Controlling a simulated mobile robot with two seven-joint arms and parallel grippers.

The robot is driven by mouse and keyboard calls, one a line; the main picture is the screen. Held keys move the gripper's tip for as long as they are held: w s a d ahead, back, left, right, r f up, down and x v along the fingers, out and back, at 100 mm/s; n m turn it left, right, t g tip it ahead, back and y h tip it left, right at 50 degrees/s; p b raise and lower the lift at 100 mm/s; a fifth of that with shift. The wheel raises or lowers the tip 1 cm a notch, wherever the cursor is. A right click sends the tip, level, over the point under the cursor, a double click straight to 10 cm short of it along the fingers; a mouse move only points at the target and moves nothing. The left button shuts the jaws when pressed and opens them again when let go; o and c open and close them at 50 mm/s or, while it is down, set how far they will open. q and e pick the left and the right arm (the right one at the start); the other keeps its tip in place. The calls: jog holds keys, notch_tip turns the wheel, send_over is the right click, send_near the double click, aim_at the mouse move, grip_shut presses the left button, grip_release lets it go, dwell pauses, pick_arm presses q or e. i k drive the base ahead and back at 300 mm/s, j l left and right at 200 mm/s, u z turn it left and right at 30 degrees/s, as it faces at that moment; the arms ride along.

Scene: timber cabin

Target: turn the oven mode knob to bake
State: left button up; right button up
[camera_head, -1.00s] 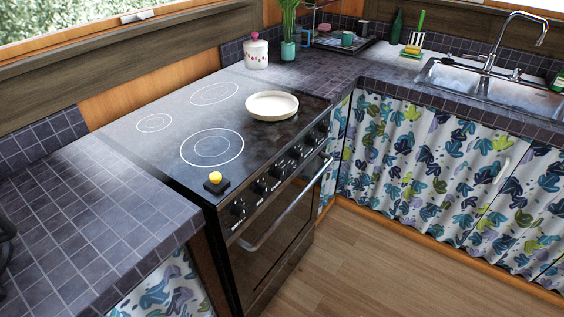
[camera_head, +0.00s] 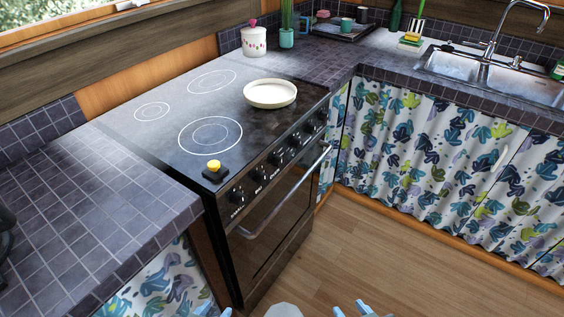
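The oven (camera_head: 270,236) is a black range with a handle bar (camera_head: 285,201) across its door, which is shut. Several dark knobs sit in a row on its front panel; the nearest knob (camera_head: 237,197) is at the left end, with another knob (camera_head: 276,159) further along. Their markings are too small to read, and I cannot tell which is the mode knob. My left gripper (camera_head: 215,309) and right gripper (camera_head: 350,309) just show at the bottom edge, well apart from the oven. Their blue fingertips look spread with nothing between; the rest is cut off.
A cream pan (camera_head: 270,94) and a small black block with a yellow top (camera_head: 213,166) lie on the cooktop. A tiled counter (camera_head: 80,215) flanks the oven at left. A sink (camera_head: 490,73) and curtained cabinets (camera_head: 430,155) are at right. The wooden floor (camera_head: 370,245) is clear.

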aim_at(277, 161)
jog(key=i+l+u, duration=0.1)
jog(key=u, duration=0.35)
jog(key=l+u, duration=0.25)
jog(key=u, duration=0.15)
jog(key=i+l+u, duration=0.1)
jog(key=l+u, duration=0.15)
jog(key=u, duration=0.2)
jog(key=l+u, duration=0.45)
jog(key=l, duration=1.15)
jog(key=k+l+u, duration=0.1)
jog(key=l, duration=0.45)
jog(key=k+l, duration=0.15)
jog(key=l, duration=0.4)
jog(key=k+l+u, duration=0.1)
jog(key=l, duration=0.45)
